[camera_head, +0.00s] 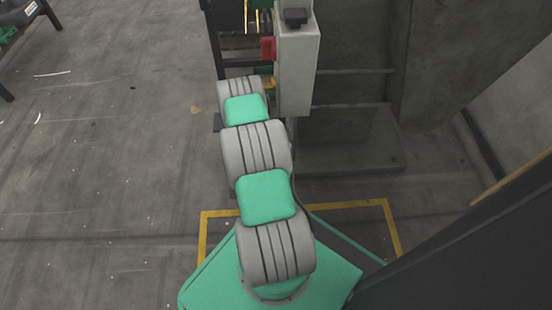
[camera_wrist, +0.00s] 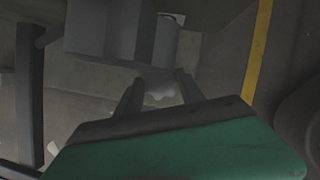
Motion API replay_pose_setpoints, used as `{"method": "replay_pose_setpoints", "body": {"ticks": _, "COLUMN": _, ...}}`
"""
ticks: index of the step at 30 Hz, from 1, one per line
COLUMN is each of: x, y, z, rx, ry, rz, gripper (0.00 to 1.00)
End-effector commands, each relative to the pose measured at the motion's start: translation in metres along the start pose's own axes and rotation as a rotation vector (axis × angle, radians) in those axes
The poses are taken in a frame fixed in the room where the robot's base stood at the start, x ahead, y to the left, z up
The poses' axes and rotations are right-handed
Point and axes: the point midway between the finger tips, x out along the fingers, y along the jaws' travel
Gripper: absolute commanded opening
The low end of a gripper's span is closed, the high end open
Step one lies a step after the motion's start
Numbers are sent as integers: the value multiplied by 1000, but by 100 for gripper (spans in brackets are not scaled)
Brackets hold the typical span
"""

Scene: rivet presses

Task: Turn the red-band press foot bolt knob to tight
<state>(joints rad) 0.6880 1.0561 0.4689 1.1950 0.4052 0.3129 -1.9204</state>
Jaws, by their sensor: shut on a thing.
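In the wrist view my gripper (camera_wrist: 159,80) has its two dark fingers on either side of a small pale lobed knob (camera_wrist: 160,90), and it is shut on it. The knob sits just below a grey block-like part of the machine (camera_wrist: 100,28). Its markings and turn position cannot be read. In the head view the press (camera_head: 297,65) stands at the top as a light grey housing with a red part (camera_head: 268,48) on its left side. My arm covers the area below it, so the knob and my gripper are hidden there.
A concrete block (camera_head: 350,130) stands right of the press. A dark post (camera_wrist: 30,95) rises at the left of the wrist view. Yellow floor lines (camera_head: 205,235) run around my base. Open floor (camera_head: 110,150) lies left. A dark upright panel (camera_head: 470,260) stands at the lower right.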

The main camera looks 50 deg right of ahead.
Motion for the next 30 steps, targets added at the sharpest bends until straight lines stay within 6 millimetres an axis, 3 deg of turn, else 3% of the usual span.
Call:
{"method": "replay_pose_setpoints", "body": {"ticks": 18, "x": 1, "y": 3, "z": 0, "rx": 484, "ry": 1, "rz": -201, "gripper": 5}}
{"method": "replay_pose_setpoints", "body": {"ticks": 30, "x": 1, "y": 3, "z": 1, "rx": 608, "ry": 0, "rz": -254, "gripper": 5}}
